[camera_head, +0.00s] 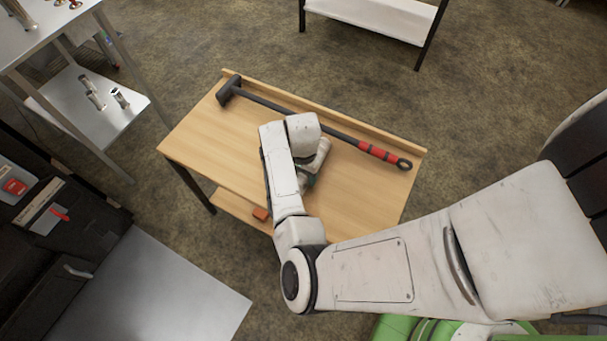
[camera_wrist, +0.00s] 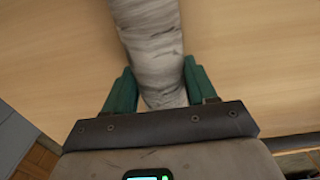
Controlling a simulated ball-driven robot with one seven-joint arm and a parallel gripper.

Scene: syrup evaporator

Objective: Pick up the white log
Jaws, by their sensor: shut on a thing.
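The white log (camera_wrist: 150,45) shows in the wrist view as a pale cylinder with grey streaks. It runs from the top edge down between the fingers of my gripper (camera_wrist: 154,92). The two green fingers sit on either side of the log and are shut on it. Its far end is cut off by the top of the wrist view. In the head view my arm hides the log and most of my gripper, which is over the wooden table (camera_head: 210,140).
A long-handled sledgehammer (camera_head: 300,115) lies along the table's far side, with a red-banded grip. A small orange block (camera_head: 261,213) is at a lower shelf. A metal rack (camera_head: 100,105) stands at the left and a white shelf (camera_head: 375,15) at the back. Dark machinery is at lower left.

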